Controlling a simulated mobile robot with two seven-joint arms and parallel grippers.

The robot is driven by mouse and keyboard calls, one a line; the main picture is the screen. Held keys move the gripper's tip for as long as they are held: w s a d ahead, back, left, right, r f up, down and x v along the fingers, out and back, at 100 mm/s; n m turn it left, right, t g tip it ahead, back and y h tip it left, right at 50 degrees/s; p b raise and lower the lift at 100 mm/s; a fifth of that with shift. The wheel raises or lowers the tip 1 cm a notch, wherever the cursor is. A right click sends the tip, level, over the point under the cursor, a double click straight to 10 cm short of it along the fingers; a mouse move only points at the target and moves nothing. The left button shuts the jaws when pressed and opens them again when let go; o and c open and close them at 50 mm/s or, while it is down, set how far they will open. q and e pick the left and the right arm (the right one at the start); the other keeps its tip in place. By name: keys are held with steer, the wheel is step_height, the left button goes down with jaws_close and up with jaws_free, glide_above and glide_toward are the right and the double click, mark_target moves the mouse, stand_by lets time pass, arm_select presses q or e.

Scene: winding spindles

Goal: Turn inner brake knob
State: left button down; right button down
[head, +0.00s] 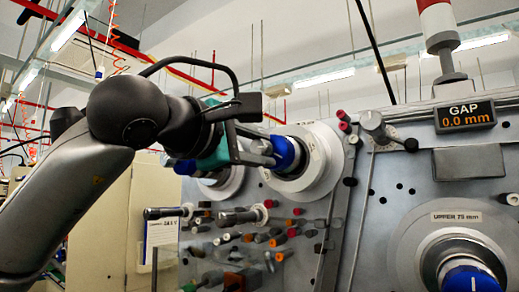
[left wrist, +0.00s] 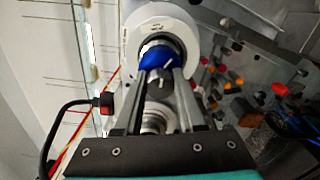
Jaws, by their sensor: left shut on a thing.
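A blue knob (head: 287,153) sits at the centre of a white round flange on the grey machine panel. My left gripper (head: 268,152) reaches it from the left and is shut on it. In the left wrist view the two fingers (left wrist: 163,80) lie on either side of the blue knob (left wrist: 160,57), which carries a white mark. The fingers hide part of the knob. A second blue knob (head: 184,167) shows further left, partly behind my arm. I cannot tell from any label which one is the inner brake knob. My right gripper is not in view.
A blue-centred roller hub (head: 470,279) labelled "UPPER 75 mm" is at lower right. A "GAP 0.0 mm" display (head: 464,115) is above it. A lever with a round head (head: 374,122) stands right of the flange. Several coloured small knobs (head: 262,238) stick out below.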

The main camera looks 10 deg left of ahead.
arm_select(q)
steer(key=shift+r+m, duration=0.1)
steer(key=shift+m, duration=0.2)
steer(key=c, duration=0.5)
jaws_free()
steer(key=shift+s, duration=0.1)
steer(key=b+v, duration=0.3)
steer(key=v, duration=1.2)
steer(key=shift+b, duration=0.3)
